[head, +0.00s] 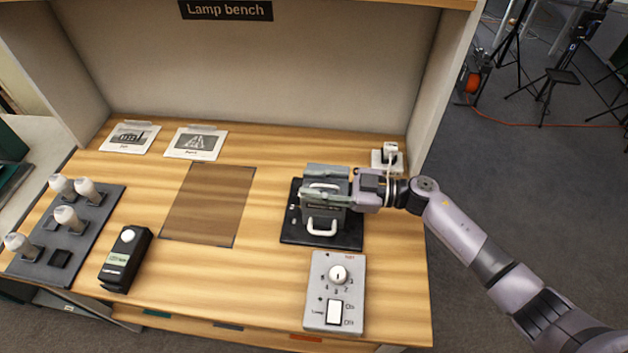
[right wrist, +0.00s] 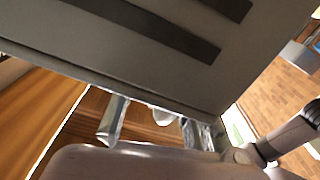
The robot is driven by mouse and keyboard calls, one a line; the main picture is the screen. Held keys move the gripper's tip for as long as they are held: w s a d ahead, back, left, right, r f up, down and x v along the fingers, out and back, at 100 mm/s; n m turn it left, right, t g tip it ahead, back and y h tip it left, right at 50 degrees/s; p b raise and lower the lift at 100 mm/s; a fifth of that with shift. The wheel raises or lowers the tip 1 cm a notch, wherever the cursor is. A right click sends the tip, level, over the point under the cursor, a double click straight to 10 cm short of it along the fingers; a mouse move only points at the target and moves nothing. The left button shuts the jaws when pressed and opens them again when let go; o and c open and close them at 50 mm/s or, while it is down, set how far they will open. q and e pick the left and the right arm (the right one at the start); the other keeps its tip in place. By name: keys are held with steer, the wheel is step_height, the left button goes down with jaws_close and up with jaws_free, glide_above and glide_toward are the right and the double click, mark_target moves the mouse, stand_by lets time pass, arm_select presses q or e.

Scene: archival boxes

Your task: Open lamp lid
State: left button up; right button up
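The lamp housing is a grey box (head: 327,216) with a pale handle (head: 322,230) on its front, on a black base (head: 292,234) at the right of the bench. My right gripper (head: 324,188) is at the top of the box, reaching in from the right. In the right wrist view a grey panel with dark slots (right wrist: 130,45) fills the upper part, close to my gripper. The gripper's fingers (right wrist: 154,126) are apart there, with a small white thing beyond them. I cannot tell how far the lid is raised. My left gripper is not in view.
A control box (head: 337,291) with a knob and switch stands in front. A black meter (head: 124,260) and a tray (head: 88,232) with several bulbs are at left. A brown mat (head: 208,206) lies mid-bench. Two picture cards and a white plug (head: 389,152) are at the back.

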steer(key=shift+a, duration=0.1)
steer(key=shift+c, duration=0.4)
jaws_close()
stand_by(0.4)
